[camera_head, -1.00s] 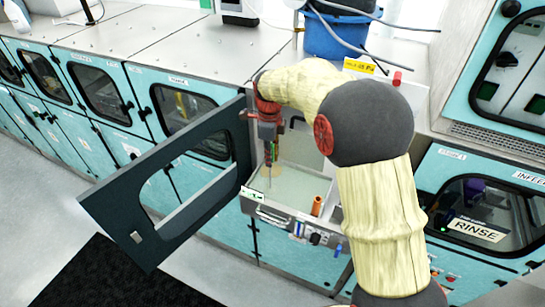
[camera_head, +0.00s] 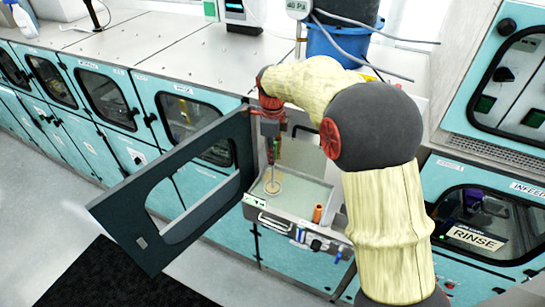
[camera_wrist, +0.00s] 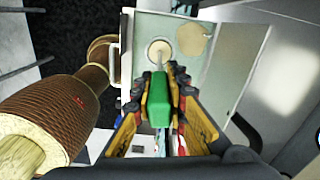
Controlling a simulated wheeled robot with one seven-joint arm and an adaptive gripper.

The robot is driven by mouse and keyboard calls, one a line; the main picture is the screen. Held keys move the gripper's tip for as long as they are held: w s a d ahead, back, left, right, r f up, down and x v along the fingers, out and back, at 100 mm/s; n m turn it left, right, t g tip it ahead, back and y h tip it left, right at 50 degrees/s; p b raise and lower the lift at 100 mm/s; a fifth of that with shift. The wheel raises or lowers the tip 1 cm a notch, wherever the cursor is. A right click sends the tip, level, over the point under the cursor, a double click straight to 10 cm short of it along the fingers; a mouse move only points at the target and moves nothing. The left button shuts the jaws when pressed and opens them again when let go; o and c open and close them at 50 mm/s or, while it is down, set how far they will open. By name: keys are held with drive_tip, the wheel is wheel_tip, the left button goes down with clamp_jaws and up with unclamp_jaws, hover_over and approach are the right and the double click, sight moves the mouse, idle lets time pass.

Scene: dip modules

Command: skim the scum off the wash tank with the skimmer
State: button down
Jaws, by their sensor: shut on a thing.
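My gripper (camera_wrist: 161,103) is shut on the green handle (camera_wrist: 161,98) of the skimmer in the wrist view. The skimmer's pale round head (camera_wrist: 159,51) is at the far end of its thin rod, over the tank. A beige scum patch (camera_wrist: 194,39) lies just right of that head, close to it. In the head view my gripper (camera_head: 271,150) points down over the open wash tank (camera_head: 308,196), and the skimmer head (camera_head: 273,187) shows as a pale disc in the tank. I cannot tell whether it touches the liquid.
A dark open door (camera_head: 180,190) stands left of the tank. An orange cylinder (camera_head: 317,213) stands near the tank's front right. A brown ribbed cylinder (camera_wrist: 62,108) fills the wrist view's left side. A blue bucket (camera_head: 335,45) is on the counter behind. A RINSE cabinet (camera_head: 470,225) is at right.

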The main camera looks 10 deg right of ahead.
drive_tip(key=shift+r+p, duration=1)
drive_tip(key=shift+r, duration=1)
drive_tip(key=shift+f, duration=0.1)
